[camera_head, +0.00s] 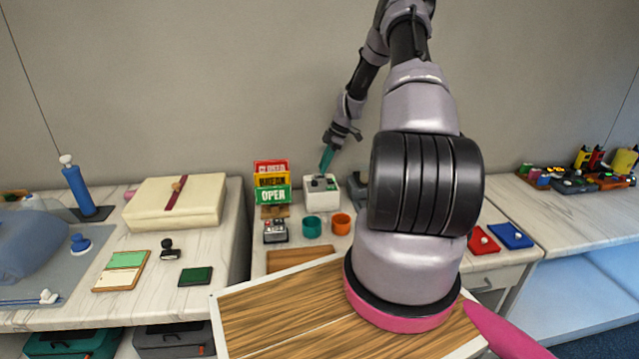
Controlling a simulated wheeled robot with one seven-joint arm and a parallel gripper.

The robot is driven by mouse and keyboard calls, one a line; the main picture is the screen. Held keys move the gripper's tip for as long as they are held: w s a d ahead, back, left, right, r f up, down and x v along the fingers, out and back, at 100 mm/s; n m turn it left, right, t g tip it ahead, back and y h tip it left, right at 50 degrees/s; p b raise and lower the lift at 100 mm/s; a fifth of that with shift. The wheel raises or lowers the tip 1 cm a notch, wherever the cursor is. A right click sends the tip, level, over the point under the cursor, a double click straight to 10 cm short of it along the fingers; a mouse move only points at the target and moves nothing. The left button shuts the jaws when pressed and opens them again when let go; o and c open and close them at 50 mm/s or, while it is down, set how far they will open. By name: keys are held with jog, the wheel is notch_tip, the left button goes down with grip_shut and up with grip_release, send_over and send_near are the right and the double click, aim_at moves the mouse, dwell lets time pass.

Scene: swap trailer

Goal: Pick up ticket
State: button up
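A narrow teal strip (326,159), perhaps the ticket, stands tilted above a small white box (322,198) with dark parts on its top. My gripper (334,141) is at the strip's upper end, pointing down, in front of the grey wall. The strip's top meets the dark fingers. The fingers are too small to tell whether they are shut on it. I cannot tell whether the strip's lower end touches the box. No other thing that is clearly a ticket shows.
Stacked red, yellow and green signs (272,186) stand left of the box. A teal cup (312,228), an orange cup (341,224) and a small grey device (275,231) are in front. A wood-topped board (270,318) fills the near middle. My arm hides the counter right of the box.

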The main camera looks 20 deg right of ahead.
jog(key=shift+x, duration=0.95)
grip_shut()
dwell(0.6)
